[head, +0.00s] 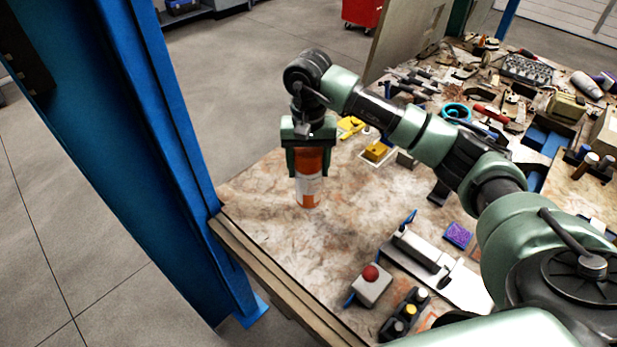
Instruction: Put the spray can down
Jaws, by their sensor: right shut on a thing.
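The spray can (309,187) is an orange cylinder with a white label band. It is upright over the left part of the workbench (262,200). My right gripper (309,160) points down from above and is shut on the upper part of the can, which its fingers partly cover. The can's lower end shows close to the bench top; I cannot tell whether it touches. My left gripper is not in the head view.
A blue post (165,150) stands at the bench's left edge. A box with a red button (370,285) and a strip of buttons (405,315) lie near the front. Yellow parts (376,151) lie right of the can. Tools clutter the back. Bare bench surrounds the can's front.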

